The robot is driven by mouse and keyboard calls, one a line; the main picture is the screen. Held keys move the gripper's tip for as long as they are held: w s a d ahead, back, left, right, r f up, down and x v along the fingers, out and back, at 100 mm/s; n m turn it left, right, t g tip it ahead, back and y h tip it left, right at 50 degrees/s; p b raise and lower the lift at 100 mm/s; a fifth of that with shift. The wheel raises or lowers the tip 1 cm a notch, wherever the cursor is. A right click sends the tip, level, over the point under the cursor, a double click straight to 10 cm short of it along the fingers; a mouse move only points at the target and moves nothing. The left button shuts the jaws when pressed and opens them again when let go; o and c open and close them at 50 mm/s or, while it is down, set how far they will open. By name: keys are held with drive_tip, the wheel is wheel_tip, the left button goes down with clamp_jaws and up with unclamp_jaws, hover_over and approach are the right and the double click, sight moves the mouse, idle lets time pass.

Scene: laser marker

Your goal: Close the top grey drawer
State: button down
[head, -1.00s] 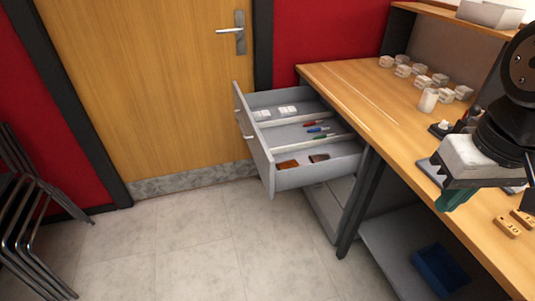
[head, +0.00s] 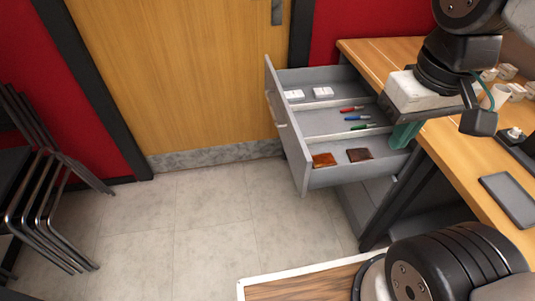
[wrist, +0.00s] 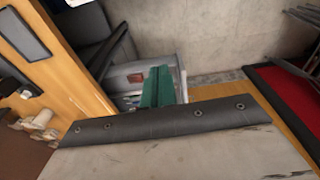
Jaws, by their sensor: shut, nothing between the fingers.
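The top grey drawer (head: 288,135) is pulled out from under the desk's left end, with its tall front panel and handle facing left. Inside are white boxes, red, blue and green pens, and two brown items, one (head: 359,155) nearest my gripper. My gripper (head: 403,136) has green fingers, shut and empty, pointing down at the drawer's right end by the desk edge. In the wrist view the green fingers (wrist: 158,86) overlap the drawer (wrist: 119,81) and hide part of it. I cannot tell whether they touch it.
The wooden desk (head: 455,145) carries a grey tray (head: 511,199), a white cup (head: 495,97) and small white pieces. Its dark leg stands below the drawer. A wooden door (head: 180,70) is behind, and stacked chairs (head: 50,190) stand left. The floor (head: 215,215) between is clear.

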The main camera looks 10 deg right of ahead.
drive_tip(key=w+a+f+n+g+h, duration=0.1)
drive_tip(key=w+a+f+n+h, duration=0.15)
drive_tip(key=w, duration=0.45)
drive_tip(key=w+a+f+n+g+h, duration=0.1)
drive_tip(key=w+a+f+n, duration=0.25)
drive_tip(key=w, duration=0.35)
drive_tip(key=w+a+f+n+g+h, duration=0.1)
drive_tip(key=w+a+f+n, duration=0.15)
drive_tip(key=w, duration=0.45)
drive_tip(key=w+a+f+n+t+h, duration=0.1)
drive_tip(key=w+a+f+n, duration=0.2)
drive_tip(key=f, duration=0.4)
drive_tip(key=w+a+f+n+h, duration=0.2)
drive_tip(key=a+f+n, duration=0.1)
drive_tip(key=a+f, duration=0.3)
drive_tip(key=w+a+f+n+t+h, duration=0.1)
drive_tip(key=w+a+f+n, duration=0.15)
drive_tip(key=f, duration=0.55)
approach(295, 164)
drive_tip(key=shift+n, duration=0.4)
drive_tip(key=shift+x, duration=3)
drive_tip(key=shift+f, duration=0.15)
